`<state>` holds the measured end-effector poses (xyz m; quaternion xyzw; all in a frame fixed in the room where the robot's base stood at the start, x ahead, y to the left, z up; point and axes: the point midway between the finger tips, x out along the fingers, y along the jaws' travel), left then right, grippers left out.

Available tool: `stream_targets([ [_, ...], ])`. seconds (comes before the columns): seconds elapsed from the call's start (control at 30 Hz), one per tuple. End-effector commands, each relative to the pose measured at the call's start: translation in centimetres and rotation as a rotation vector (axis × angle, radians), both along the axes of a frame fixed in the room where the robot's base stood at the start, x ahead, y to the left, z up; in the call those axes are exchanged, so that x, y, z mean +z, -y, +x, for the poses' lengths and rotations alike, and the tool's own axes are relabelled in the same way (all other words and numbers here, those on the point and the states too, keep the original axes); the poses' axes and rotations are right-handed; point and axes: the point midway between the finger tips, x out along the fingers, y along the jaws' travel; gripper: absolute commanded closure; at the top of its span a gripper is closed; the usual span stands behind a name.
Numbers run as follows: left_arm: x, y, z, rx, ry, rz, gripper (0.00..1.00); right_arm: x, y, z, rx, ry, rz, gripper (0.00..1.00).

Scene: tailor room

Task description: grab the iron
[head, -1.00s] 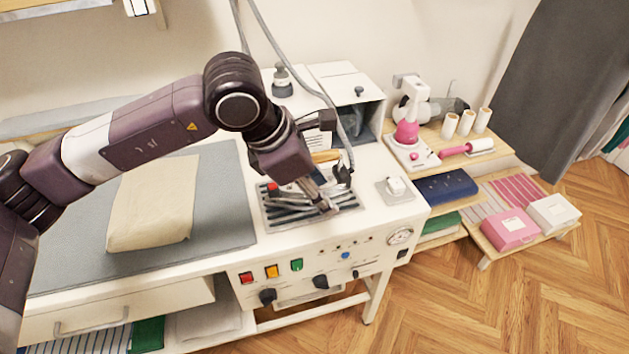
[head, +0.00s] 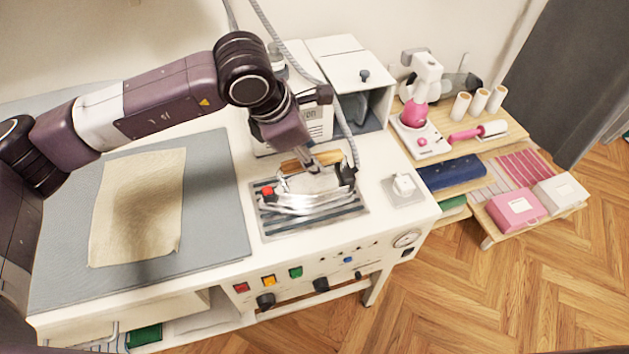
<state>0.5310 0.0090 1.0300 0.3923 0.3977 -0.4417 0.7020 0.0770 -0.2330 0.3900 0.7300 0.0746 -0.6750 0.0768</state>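The iron (head: 308,203) has a shiny metal body, a wooden handle (head: 300,161) and a red knob at its left end. It is at the slatted metal rest (head: 357,212) on the white ironing station; I cannot tell whether it touches the slats. My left gripper (head: 325,170) comes down from above and behind, with its fingers at the right part of the handle. The fingers overlap the handle and iron, so their closure and grip are unclear. My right gripper is not in view.
A grey hose (head: 345,125) hangs close to my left gripper. A white box (head: 352,70) stands behind. A beige cloth (head: 137,195) lies on the grey ironing pad (head: 220,205) at left. Shelves at right hold a pink-and-white device (head: 418,115), spools and boxes.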

Motion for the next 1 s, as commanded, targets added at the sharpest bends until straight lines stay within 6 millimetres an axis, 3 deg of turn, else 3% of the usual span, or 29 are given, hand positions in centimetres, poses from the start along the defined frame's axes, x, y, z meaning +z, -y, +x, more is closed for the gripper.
stream_targets([
  [0.07, -1.0, 0.0, 0.1, 0.002, -0.006, 0.003, 0.60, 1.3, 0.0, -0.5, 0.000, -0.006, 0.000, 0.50],
  [0.23, -3.1, 0.7, 0.6, 0.001, -0.004, 0.000, 0.60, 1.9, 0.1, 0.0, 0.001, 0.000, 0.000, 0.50],
  [0.5, -3.6, 0.8, 0.8, 0.001, -0.001, -0.001, 0.60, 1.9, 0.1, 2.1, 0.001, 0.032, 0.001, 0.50],
  [0.87, -3.5, 0.8, 0.8, 0.001, -0.002, 0.000, 0.98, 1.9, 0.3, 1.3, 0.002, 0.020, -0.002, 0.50],
  [1.0, -3.5, 0.8, 0.8, 0.001, -0.001, -0.001, 1.00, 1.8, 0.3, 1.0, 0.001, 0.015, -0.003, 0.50],
])
